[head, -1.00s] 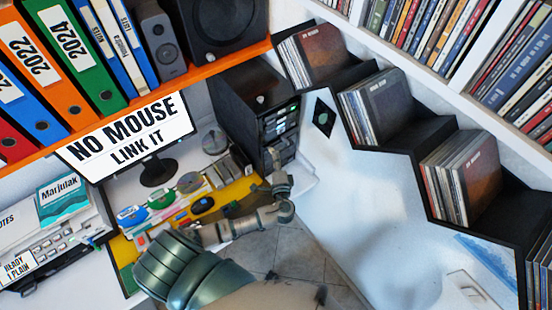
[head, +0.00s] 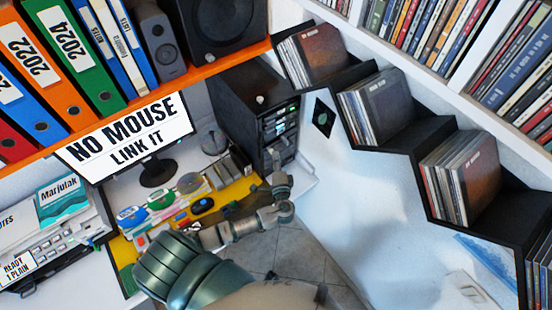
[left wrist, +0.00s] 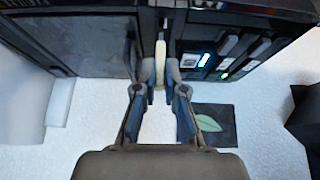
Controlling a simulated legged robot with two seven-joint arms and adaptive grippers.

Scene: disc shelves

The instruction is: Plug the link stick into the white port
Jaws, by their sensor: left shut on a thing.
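My left gripper (head: 277,160) is in front of the black tower (head: 243,95) at the back of the desk. In the left wrist view, my left gripper (left wrist: 160,84) is shut on a pale, narrow stick (left wrist: 160,62), which points at the tower front (left wrist: 85,45). I cannot tell whether its far end touches the tower. Right of the stick, the tower front has a pale square (left wrist: 189,60), a lit cyan slot (left wrist: 205,60) and several light-coloured tabs. I cannot tell which of these is the white port. The right gripper is not in view.
A monitor (head: 130,139) reading "NO MOUSE LINK IT" stands left of the tower. The desk holds a yellow mat (head: 238,190) with small items. Black stepped disc shelves (head: 405,135) run along the right.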

